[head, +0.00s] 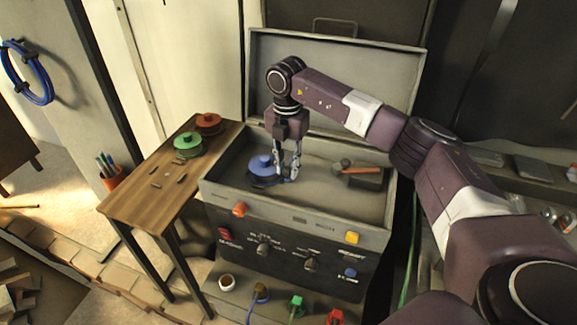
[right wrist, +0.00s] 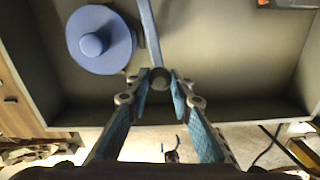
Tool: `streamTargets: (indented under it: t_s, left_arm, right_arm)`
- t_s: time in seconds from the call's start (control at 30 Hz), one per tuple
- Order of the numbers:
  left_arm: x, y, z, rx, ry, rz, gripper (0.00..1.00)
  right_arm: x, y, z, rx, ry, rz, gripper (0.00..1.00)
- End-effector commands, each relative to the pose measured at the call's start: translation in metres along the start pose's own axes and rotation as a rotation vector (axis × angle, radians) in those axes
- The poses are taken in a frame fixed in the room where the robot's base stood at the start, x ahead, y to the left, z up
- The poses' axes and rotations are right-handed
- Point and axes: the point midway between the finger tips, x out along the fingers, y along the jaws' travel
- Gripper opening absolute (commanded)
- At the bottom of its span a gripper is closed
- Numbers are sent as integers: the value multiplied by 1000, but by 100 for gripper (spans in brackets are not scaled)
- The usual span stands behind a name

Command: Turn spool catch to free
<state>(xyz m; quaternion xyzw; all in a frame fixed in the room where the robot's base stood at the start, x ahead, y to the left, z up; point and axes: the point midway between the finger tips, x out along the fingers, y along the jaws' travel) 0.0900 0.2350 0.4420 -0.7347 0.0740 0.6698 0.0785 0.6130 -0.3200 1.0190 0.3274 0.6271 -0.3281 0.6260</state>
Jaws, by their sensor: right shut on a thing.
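A blue spool (head: 262,163) with a round knob on top sits inside the open grey case, at the left. In the right wrist view the spool (right wrist: 96,45) is at the upper left. Beside it runs a narrow blue bar (right wrist: 149,32) with a dark round knob (right wrist: 160,79) at its near end; this looks like the spool catch. My right gripper (head: 287,178) reaches down into the case just right of the spool. In the right wrist view its fingertips (right wrist: 159,84) are shut on the knob from both sides. My left gripper is not in view.
The case walls (head: 310,207) surround the gripper closely. A hammer-like tool with an orange handle (head: 362,170) lies in the case to the right. The raised lid (head: 345,75) stands behind. A wooden side table (head: 150,195) holds green (head: 187,143) and orange (head: 208,121) spools.

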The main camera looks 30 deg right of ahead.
Motion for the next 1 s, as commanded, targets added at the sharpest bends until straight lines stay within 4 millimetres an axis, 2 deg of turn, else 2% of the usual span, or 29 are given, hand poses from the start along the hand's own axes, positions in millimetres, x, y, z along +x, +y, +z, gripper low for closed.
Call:
streamTargets:
  t_s: [0.33, 0.37, 0.5, 0.53, 0.83, 1.0]
  left_arm:
    - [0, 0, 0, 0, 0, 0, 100]
    - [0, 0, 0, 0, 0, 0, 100]
    - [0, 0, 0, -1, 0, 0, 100]
    - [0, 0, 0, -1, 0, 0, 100]
    - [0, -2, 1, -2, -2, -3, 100]
    - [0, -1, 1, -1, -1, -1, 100]
  right_arm:
    - [-4, 2, 2, 6, -6, 9, 0]
    - [-4, 2, 2, 6, -6, 9, 22]
    - [-3, 2, 2, 5, -4, 7, 37]
    - [-3, 2, 2, 4, -4, 6, 38]
    - [-4, 1, 1, 3, -2, 4, 38]
    - [-25, 2, 1, 3, -3, 6, 38]
